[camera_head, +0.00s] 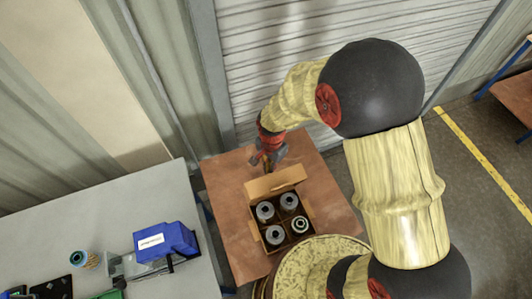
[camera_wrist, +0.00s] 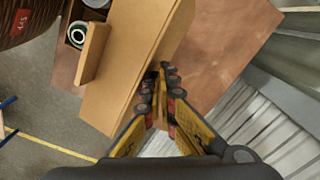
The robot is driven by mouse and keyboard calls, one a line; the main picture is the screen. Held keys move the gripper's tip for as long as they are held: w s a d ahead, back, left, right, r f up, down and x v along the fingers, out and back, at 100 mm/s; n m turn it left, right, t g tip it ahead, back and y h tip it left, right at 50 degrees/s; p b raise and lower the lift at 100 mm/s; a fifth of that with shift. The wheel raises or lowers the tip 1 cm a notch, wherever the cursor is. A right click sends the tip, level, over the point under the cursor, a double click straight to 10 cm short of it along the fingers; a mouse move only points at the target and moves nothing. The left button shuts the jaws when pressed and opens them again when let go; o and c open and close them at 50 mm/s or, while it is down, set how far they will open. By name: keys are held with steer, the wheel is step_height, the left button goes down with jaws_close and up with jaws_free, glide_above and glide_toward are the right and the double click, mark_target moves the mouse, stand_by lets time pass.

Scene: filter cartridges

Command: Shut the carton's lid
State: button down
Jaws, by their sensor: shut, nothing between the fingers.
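The carton (camera_head: 262,236) is an open brown box on a reddish-brown table, with several grey filter cartridges (camera_head: 289,201) in its compartments. Its lid (camera_head: 275,183) stands up and open along the carton's back edge. In the wrist view the lid (camera_wrist: 118,80) is a broad tan panel, with part of the carton's inside and a cartridge (camera_wrist: 78,36) at upper left. My gripper (camera_head: 268,160) is shut and empty, just behind the lid on the side away from the cartridges. In the wrist view its fingertips (camera_wrist: 164,72) overlap the lid's edge; I cannot tell whether they touch it.
The reddish-brown table (camera_head: 232,215) is bare around the carton. A grey bench (camera_head: 150,205) at left carries a blue bin (camera_head: 166,241) and other items. A corrugated shutter (camera_head: 262,60) stands behind the table. My arm fills the right side of the head view.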

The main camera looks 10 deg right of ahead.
steer(key=shift+s+d, duration=0.15)
steer(key=shift+s, duration=0.5)
steer(key=shift+s+d+r, duration=0.1)
steer(key=shift+s+d, duration=0.05)
steer(key=shift+s, duration=0.3)
step_height(320, 180, up, 10)
steer(key=w+p, duration=0.2)
steer(key=p, duration=0.4)
steer(key=shift+a, duration=0.3)
stand_by(0.8)
